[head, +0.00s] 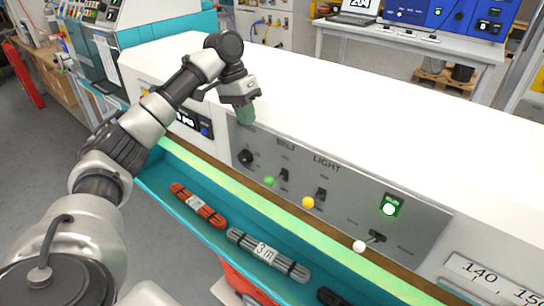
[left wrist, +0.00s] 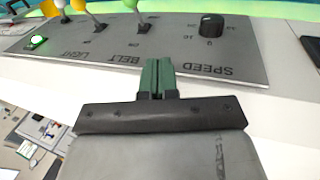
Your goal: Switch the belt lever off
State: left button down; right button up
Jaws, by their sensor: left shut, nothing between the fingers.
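The control panel (head: 335,190) is grey, on the front of the white bench. The belt lever has a green ball (head: 268,180) on a dark base (head: 283,174) below the word BELT. Its ball hangs low in the head view. In the left wrist view the green ball (left wrist: 132,4) is at the top edge, its base (left wrist: 143,28) below it, on the side away from the ON mark. My left gripper (head: 246,118) is shut and empty at the panel's upper left edge, apart from the lever. In the left wrist view its green fingers (left wrist: 158,76) meet beside the BELT label. My right gripper is not in view.
A black speed knob (head: 246,157) sits left of the belt lever. A yellow-ball lever (head: 308,202), a white-ball lever (head: 359,246) and a lit green button (head: 389,208) are to its right. A teal trough (head: 160,178) below holds cable bundles. The white bench top (head: 330,100) is clear.

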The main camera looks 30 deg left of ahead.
pick_arm(q)
jog(key=s, duration=0.2)
jog(key=p, duration=0.2)
send_near(276, 179)
jog(key=a+f, duration=0.3)
jog(key=a, duration=0.1)
jog(key=d+f, duration=0.1)
jog(key=d, duration=0.1)
jog(key=s+d+f+p, duration=0.1)
jog(key=shift+d+f, duration=0.25)
jog(key=shift+d, duration=0.1)
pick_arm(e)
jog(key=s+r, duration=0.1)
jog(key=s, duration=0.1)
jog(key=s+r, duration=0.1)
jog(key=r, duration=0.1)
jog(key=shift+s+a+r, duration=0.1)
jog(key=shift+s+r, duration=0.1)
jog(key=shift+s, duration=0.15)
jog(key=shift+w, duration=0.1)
pick_arm(q)
jog(key=shift+w, duration=0.1)
